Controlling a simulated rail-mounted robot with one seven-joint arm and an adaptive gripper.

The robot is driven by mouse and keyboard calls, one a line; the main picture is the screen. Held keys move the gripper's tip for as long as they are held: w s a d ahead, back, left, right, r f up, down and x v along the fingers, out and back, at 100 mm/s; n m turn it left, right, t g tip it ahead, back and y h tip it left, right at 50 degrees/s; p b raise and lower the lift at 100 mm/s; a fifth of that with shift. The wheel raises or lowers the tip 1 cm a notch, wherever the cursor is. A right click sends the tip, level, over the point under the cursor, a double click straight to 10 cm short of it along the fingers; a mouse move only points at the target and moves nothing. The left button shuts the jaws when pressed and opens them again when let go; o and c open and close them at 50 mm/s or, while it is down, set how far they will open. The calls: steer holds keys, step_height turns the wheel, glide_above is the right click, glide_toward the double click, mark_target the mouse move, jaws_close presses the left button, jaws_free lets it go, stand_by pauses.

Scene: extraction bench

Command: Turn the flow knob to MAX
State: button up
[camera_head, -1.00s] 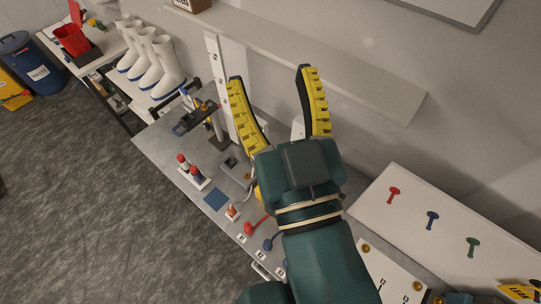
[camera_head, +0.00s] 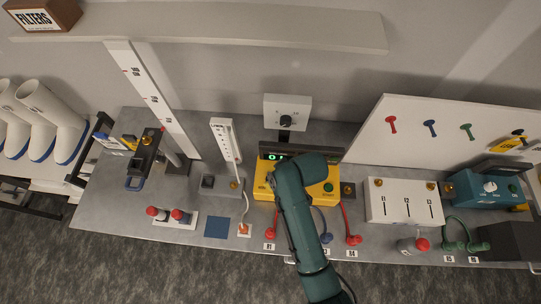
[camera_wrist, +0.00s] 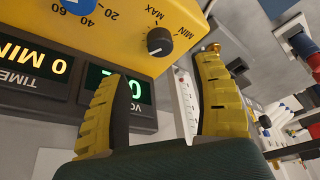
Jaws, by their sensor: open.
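The yellow pump-like unit (camera_head: 262,189) stands on the bench below the grey panel; my arm covers its middle in the head view. In the wrist view, the yellow unit (camera_wrist: 120,22) appears upside down with a black knob (camera_wrist: 160,41) between printed MAX and MIN marks. In the wrist view the knob appears just beyond the gap between the fingertips; no contact shows. My fingers are hidden in the head view.
A grey panel (camera_head: 287,112) with another dark knob stands behind the yellow unit. A white thermometer-like post (camera_head: 226,140) is to its left, a white switch box (camera_head: 404,201) to its right. Red and blue leads lie at the bench front. A shelf (camera_head: 240,25) overhangs the back.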

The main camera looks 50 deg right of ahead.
steer(key=x, duration=0.8)
steer(key=shift+w+f, duration=0.25)
steer(key=shift+f, duration=0.1)
steer(key=shift+c, duration=0.4)
jaws_close()
